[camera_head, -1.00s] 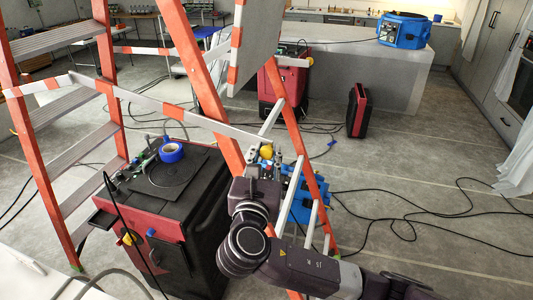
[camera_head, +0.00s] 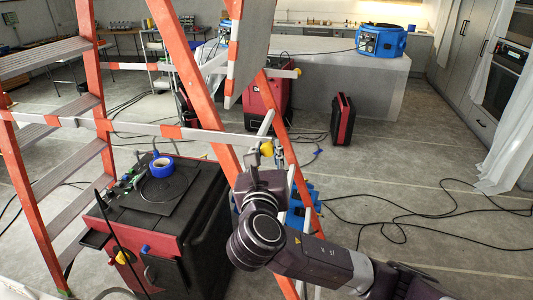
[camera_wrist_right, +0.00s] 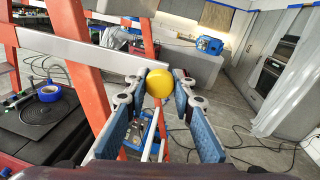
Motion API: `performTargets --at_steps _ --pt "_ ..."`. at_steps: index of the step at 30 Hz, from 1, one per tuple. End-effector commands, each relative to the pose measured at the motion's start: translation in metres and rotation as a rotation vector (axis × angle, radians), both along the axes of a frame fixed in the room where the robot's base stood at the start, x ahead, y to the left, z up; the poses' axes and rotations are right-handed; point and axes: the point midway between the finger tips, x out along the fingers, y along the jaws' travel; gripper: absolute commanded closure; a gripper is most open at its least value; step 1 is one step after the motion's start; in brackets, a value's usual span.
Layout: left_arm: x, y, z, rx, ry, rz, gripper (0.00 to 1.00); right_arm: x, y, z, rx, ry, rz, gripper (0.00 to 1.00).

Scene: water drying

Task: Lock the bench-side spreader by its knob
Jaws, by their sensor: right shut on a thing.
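An orange stepladder (camera_head: 27,190) with grey steps stands open across the left and middle of the head view. A pale spreader bar with orange bands (camera_head: 90,123) runs across its near side to a yellow round knob (camera_head: 267,149). The knob (camera_wrist_right: 158,83) sits between the blue-padded fingers of my right gripper (camera_wrist_right: 160,92) in the right wrist view. My right gripper (camera_head: 275,156) is shut on this knob. A second spreader bar (camera_head: 150,67) crosses farther back, with a small knob (camera_head: 298,72) at its right end. My left gripper is not in view.
A black and red cart (camera_head: 205,220) with blue tape (camera_head: 162,163) on top stands close at the left. A red-black case (camera_head: 343,119) stands before the grey counter (camera_head: 385,85). Black cables (camera_head: 410,220) lie on the floor at right.

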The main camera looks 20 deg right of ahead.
Motion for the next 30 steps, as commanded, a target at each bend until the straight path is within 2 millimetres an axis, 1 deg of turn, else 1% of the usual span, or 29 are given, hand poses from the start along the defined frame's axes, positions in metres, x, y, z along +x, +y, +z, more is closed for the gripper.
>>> performTargets --at_steps 1,3,4,6,9,14,17,20,23,30 --pt "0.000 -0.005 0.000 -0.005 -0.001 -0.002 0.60 0.000 -0.001 0.004 -0.001 -0.010 -0.001 1.00" --pt "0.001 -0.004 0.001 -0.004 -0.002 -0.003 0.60 0.000 -0.001 0.005 -0.001 -0.012 0.000 1.00" --pt "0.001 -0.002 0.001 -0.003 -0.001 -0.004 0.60 0.001 0.000 0.005 -0.001 -0.012 0.000 0.76" --pt "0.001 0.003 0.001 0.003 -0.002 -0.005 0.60 0.000 0.000 0.005 -0.001 -0.012 0.000 0.69" --pt "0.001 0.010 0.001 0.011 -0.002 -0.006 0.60 0.000 0.000 0.004 -0.001 -0.011 0.000 0.60" --pt "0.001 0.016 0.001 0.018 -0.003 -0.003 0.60 0.000 0.000 0.003 0.000 -0.009 -0.001 0.60" --pt "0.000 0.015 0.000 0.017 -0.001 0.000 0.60 0.000 0.000 0.003 0.000 -0.008 -0.001 0.60" --pt "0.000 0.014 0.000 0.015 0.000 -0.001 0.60 -0.006 0.003 0.003 0.001 -0.007 0.001 0.60" --pt "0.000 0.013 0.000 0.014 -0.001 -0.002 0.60 -0.018 0.011 0.003 0.002 -0.008 0.003 0.60" --pt "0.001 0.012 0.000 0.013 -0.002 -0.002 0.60 -0.065 0.034 0.005 0.004 -0.009 0.005 0.60"
